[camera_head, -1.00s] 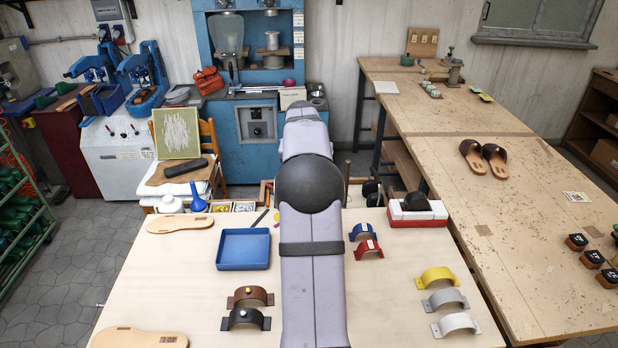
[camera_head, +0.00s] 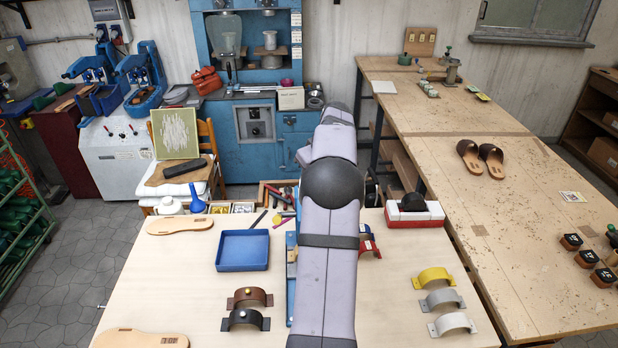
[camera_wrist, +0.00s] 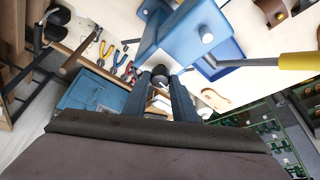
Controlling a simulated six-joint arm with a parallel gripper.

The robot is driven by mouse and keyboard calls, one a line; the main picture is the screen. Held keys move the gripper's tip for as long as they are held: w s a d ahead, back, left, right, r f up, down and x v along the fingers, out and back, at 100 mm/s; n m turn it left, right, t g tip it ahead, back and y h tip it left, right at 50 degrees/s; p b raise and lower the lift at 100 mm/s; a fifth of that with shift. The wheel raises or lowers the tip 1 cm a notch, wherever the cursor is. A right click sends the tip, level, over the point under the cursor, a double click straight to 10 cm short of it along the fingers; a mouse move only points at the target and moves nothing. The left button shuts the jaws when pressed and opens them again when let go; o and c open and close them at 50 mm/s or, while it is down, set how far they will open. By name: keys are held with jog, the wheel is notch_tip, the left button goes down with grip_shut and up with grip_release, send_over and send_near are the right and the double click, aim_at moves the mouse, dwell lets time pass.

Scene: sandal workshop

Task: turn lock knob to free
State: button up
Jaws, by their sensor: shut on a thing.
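In the wrist view the two dark fingers of my gripper (camera_wrist: 159,86) are shut on a small black lock knob (camera_wrist: 160,71). The knob sits at the end of a blue press-like device (camera_wrist: 176,32), which has a pale round button on its side. A grey lever with a yellow handle (camera_wrist: 288,62) extends to the right from the device. In the head view my arm hides my gripper and most of the device. The knob's turn angle is hard to tell.
A blue tray (camera_head: 243,250) lies left of my arm, with brown and black straps (camera_head: 248,297) below it. Yellow, grey and white straps (camera_head: 436,278) lie on the right. A red-white block (camera_head: 414,218) stands at the back right. Pliers (camera_wrist: 110,52) show in the wrist view.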

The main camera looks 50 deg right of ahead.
jog(key=shift+d+r+n+y+p, duration=0.15)
jog(key=shift+n+y+p, duration=0.3)
jog(key=shift+n, duration=0.65)
jog(key=o, duration=1)
jog(key=shift+o, duration=0.2)
jog(key=shift+s+r+b, duration=0.25)
jog(key=shift+r+b, duration=0.15)
jog(key=shift+b, duration=0.05)
jog(key=b+v, duration=0.1)
jog(key=v, duration=0.5)
jog(key=shift+b, duration=0.35)
